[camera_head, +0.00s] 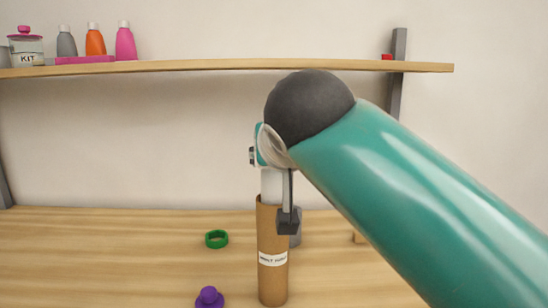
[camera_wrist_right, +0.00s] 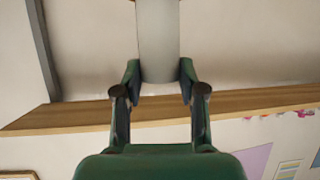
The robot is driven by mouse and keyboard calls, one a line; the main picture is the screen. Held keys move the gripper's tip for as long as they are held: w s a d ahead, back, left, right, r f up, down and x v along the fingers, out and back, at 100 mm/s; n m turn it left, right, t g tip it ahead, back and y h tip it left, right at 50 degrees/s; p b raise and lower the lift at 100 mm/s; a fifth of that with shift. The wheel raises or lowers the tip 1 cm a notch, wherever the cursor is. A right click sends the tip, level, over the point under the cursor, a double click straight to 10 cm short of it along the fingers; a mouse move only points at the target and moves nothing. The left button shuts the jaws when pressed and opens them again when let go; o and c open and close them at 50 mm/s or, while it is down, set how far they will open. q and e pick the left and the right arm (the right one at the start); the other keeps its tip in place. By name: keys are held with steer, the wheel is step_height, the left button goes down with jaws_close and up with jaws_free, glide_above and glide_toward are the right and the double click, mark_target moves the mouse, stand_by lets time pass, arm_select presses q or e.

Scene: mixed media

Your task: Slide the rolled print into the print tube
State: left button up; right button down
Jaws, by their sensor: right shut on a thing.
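The print tube (camera_head: 272,228), a brown cardboard cylinder with a white label, stands upright on the table in the head view. The white rolled print (camera_head: 271,186) is upright at the tube's mouth, its lower end meeting or inside the rim; how deep it sits I cannot tell. My right gripper (camera_head: 277,200) comes from above, with a dark fingertip beside the tube's upper right. In the right wrist view, the gripper (camera_wrist_right: 158,80) is shut on the rolled print (camera_wrist_right: 159,42), whose near end lies between the fingers. My left gripper is not in view.
A green ring (camera_head: 216,239) and a purple knobbed piece (camera_head: 209,297) lie left of the tube. A grey object (camera_head: 296,226) is partly hidden behind it. A wall shelf (camera_head: 200,66) holds bottles and a jar.

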mark_target(275, 186)
steer(key=shift+f+b, duration=2.8)
steer(key=shift+f, duration=0.3)
steer(key=shift+r, duration=0.1)
steer(key=shift+r+p, duration=0.6)
steer(key=shift+p, duration=0.15)
stand_by(0.4)
steer(key=shift+f+b, duration=0.5)
steer(key=shift+f, duration=0.15)
steer(key=shift+f, duration=0.1)
steer(key=shift+r+p, duration=0.6)
steer(key=shift+r, duration=0.1)
stand_by(1.0)
